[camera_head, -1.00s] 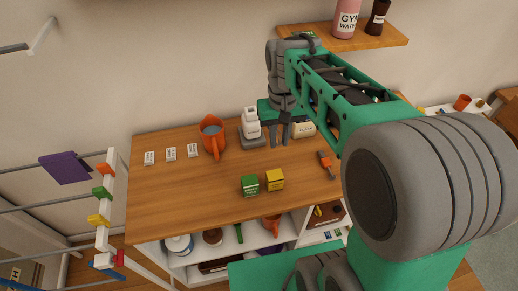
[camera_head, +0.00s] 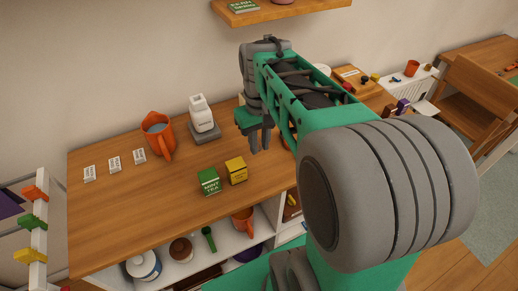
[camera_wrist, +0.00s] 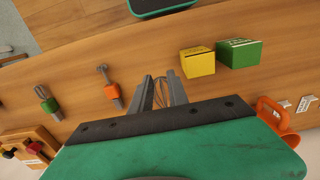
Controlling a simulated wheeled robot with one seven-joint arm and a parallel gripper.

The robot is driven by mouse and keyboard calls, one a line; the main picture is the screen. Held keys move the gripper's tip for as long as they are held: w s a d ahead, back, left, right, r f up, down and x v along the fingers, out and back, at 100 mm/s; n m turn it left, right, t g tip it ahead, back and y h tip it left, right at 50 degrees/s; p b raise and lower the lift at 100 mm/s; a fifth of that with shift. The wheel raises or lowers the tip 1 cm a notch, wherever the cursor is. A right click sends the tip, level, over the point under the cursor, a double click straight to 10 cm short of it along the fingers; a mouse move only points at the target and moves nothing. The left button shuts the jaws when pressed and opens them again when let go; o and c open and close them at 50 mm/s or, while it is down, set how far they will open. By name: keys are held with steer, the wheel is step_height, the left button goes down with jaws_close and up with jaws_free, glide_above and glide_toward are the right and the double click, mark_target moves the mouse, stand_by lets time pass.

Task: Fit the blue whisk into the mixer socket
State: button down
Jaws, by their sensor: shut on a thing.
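My gripper (camera_head: 259,138) is over the right part of the wooden table, to the right of the white mixer. In the wrist view my gripper (camera_wrist: 154,90) has its grey fingers close together, shut on the whisk. Thin wire loops of the whisk (camera_wrist: 177,88) show beside the fingertips; its blue part is hidden. The white mixer (camera_head: 202,115) stands on a grey base near the back of the table. Its socket cannot be made out. The whisk cannot be made out in the head view.
A green box (camera_head: 209,182) and a yellow box (camera_head: 236,171) stand in front of the mixer. An orange jug (camera_head: 157,135) is left of it. Orange-handled (camera_wrist: 112,92) and green-handled (camera_wrist: 46,100) tools lie on the wood. The table's left front is clear.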

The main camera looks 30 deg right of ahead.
glide_above(260, 159)
step_height(260, 159, down, 5)
steer(key=shift+s+a+f, duration=0.1)
steer(key=shift+s+f, duration=0.05)
steer(key=shift+f, duration=0.05)
step_height(260, 159, down, 3)
steer(key=shift+r, duration=0.1)
steer(key=shift+f, duration=0.3)
steer(key=c, duration=1.3)
jaws_free()
steer(key=shift+r, duration=0.15)
step_height(260, 159, up, 11)
steer(key=s+a+f+t, duration=0.1)
steer(key=s+a, duration=0.2)
steer(key=s+a+f+t, duration=0.1)
steer(key=s+a, duration=0.2)
steer(key=a, duration=0.1)
steer(key=s+a+f+t, duration=0.1)
steer(key=s+a, duration=0.2)
steer(key=shift+s+a+f, duration=0.2)
steer(key=shift+a+f, duration=0.05)
steer(key=shift+f, duration=0.1)
